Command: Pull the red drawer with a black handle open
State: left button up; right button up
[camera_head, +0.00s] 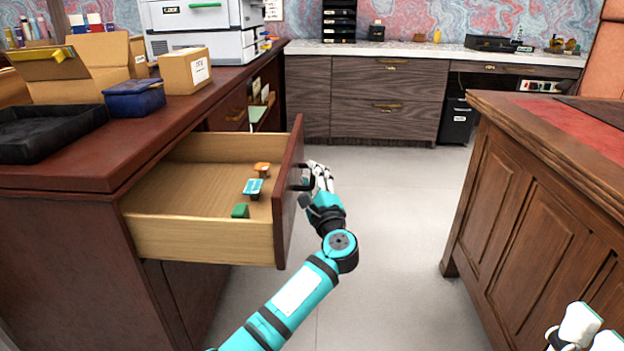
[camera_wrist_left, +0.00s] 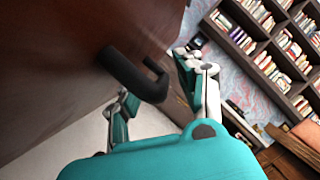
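The red-brown drawer (camera_head: 289,195) stands pulled well out of the left desk, its light wooden inside in plain view. Its black handle (camera_head: 303,184) is on the front face, and it also shows in the left wrist view (camera_wrist_left: 137,76). My left gripper (camera_head: 320,178) is at the handle, close to the drawer front. In the left wrist view its fingers (camera_wrist_left: 160,95) are spread apart, with the handle's end between them; I see no firm grip on it. My right gripper (camera_head: 582,332) is only partly in view at the bottom right corner, away from the drawer.
Inside the drawer lie an orange item (camera_head: 262,169), a teal item (camera_head: 254,187) and a green item (camera_head: 240,211). The desktop (camera_head: 95,178) holds boxes and a black tray (camera_head: 45,137). Another desk (camera_head: 530,190) stands at right; the floor (camera_head: 395,230) between is clear.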

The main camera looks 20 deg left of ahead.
pick_arm(q)
jog(key=v, duration=1.2)
